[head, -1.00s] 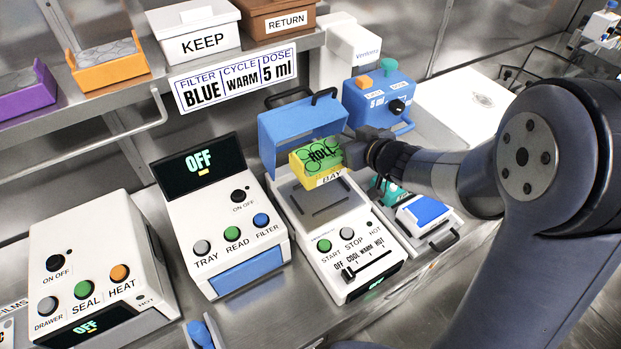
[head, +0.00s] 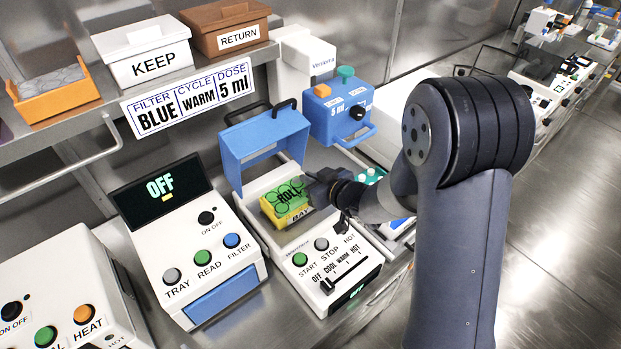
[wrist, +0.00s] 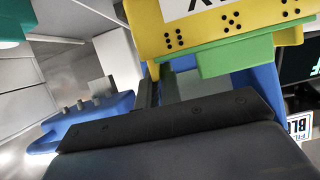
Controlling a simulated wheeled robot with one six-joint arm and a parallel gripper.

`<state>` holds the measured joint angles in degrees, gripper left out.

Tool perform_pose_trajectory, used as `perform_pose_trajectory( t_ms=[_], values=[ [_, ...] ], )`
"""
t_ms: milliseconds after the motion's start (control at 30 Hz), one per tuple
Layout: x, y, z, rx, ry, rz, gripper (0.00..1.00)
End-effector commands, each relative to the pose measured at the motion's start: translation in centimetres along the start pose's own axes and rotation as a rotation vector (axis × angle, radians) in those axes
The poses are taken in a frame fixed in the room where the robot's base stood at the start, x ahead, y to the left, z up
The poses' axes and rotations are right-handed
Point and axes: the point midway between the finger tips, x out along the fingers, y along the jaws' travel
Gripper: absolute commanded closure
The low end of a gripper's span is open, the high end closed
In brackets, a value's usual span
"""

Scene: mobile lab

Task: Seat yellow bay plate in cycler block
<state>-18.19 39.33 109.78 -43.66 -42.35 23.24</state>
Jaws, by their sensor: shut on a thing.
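The yellow bay plate (head: 290,216), with a green film marked ROLL on top and a BAY label on its front, is in my gripper (head: 318,190). My gripper is shut on its right side. The plate is over the block of the white cycler (head: 318,255), low down inside the area under the raised blue lid (head: 262,140). I cannot tell whether it touches the block. In the wrist view the yellow plate (wrist: 225,30) and its green edge (wrist: 235,58) fill the top, close to the fingers.
A blue dosing unit (head: 338,110) stands behind and to the right of the cycler. A white reader (head: 190,250) with an OFF screen stands to the left. A shelf above holds the KEEP (head: 143,55) and RETURN (head: 222,25) boxes. My arm covers the bench to the right.

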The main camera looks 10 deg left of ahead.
Motion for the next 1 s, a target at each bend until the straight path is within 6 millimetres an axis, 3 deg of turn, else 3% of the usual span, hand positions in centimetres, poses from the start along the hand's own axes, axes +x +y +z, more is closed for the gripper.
perform_pose_trajectory(
  t_ms=[167,200,467,800,1000],
  values=[
    [0.2,0.0,0.3,0.000,0.001,0.000,1.00],
    [0.1,0.0,0.3,0.000,0.000,0.000,0.92],
    [0.1,0.0,0.2,0.000,0.000,0.000,0.72],
    [-0.1,0.0,-0.3,0.000,0.000,0.000,0.72],
    [-3.1,0.1,-0.1,0.000,0.002,0.003,0.72]
  ],
)
